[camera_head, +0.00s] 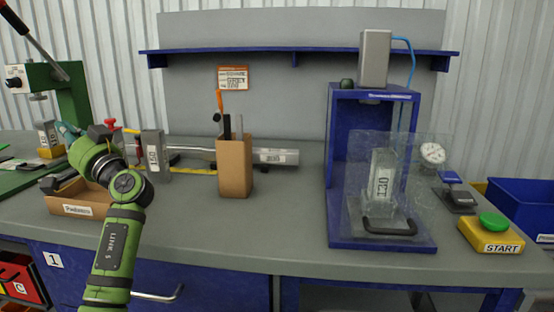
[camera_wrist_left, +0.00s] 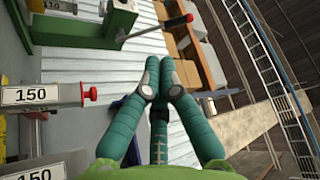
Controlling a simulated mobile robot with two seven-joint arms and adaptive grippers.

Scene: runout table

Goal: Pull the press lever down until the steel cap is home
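The green press (camera_head: 72,95) stands at the far left of the bench. Its lever (camera_head: 38,42) slants up to the left to a red grip; in the left wrist view the lever (camera_wrist_left: 152,30) ends in a red grip. Below the ram stands a labelled grey steel block (camera_head: 47,132) on a yellow base; I cannot make out a separate cap. My left gripper (camera_head: 68,130) is in front of the press, apart from the lever. Its teal fingers (camera_wrist_left: 165,75) come together with nothing visible between them. My right gripper is out of view.
A cardboard box (camera_head: 234,168) of tools, a small Plasters box (camera_head: 82,205) and a grey 150 block (camera_head: 155,155) stand near my left arm. A blue press frame (camera_head: 332,150) with a clear guard and a yellow START button box (camera_head: 490,238) are at right.

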